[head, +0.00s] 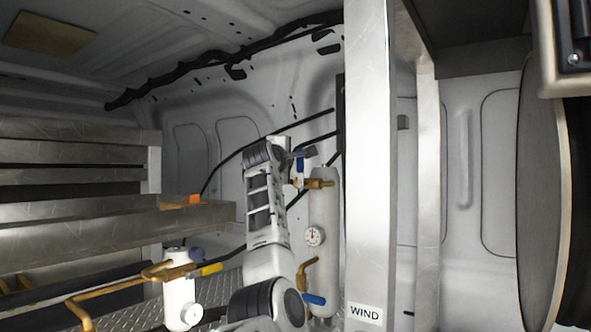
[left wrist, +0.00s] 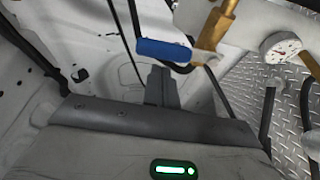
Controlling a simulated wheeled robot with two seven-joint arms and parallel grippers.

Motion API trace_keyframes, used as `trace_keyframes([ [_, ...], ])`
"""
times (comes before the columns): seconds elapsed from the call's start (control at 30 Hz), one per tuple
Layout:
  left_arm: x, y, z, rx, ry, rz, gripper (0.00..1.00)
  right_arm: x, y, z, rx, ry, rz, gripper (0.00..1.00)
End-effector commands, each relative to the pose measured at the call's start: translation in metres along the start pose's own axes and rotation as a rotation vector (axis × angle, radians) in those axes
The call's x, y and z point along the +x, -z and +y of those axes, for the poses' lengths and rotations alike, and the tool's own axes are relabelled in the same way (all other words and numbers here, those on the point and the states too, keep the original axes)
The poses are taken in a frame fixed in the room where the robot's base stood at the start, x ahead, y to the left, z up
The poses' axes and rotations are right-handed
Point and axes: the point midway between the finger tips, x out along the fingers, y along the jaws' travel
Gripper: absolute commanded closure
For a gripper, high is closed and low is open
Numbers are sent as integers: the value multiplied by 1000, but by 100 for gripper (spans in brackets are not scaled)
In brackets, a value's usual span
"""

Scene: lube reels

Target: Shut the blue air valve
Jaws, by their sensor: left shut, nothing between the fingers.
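A white upright cylinder (head: 325,210) with a round gauge (head: 315,236) stands against the wall, left of the metal post. At its top is a brass valve (head: 320,184) whose blue handle (head: 301,169) stands up along the cylinder's left side. A second blue handle (head: 314,299) is on a brass fitting low on the cylinder. My left gripper (head: 302,153) is shut and empty, close to the upper handle's top end. In the left wrist view the closed fingers (left wrist: 160,72) lie just below the blue handle (left wrist: 164,50); contact is unclear. My right gripper is out of view.
A metal post (head: 370,150) labelled WIND stands right of the cylinder. Metal shelves (head: 80,220) fill the left. A smaller white canister (head: 180,303) with yellow pipes is at lower left. A large reel (head: 541,200) is at far right. Black hoses run along the wall.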

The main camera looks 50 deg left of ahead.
Motion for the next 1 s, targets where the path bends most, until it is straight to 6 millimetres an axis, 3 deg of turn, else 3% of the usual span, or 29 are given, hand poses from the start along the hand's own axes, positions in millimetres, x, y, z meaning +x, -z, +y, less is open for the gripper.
trace_keyframes([
  [0.37,1,-2,2,-3,-1,-6,100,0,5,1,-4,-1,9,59],
  [0.6,2,22,3,-2,-1,-17,100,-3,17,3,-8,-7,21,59],
  [0.63,-6,18,-3,0,-5,-19,100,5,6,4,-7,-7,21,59],
  [0.8,-44,18,-4,-1,-7,-18,100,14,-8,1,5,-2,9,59],
  [1.0,-81,19,-1,-2,-5,-17,100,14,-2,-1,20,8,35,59],
])
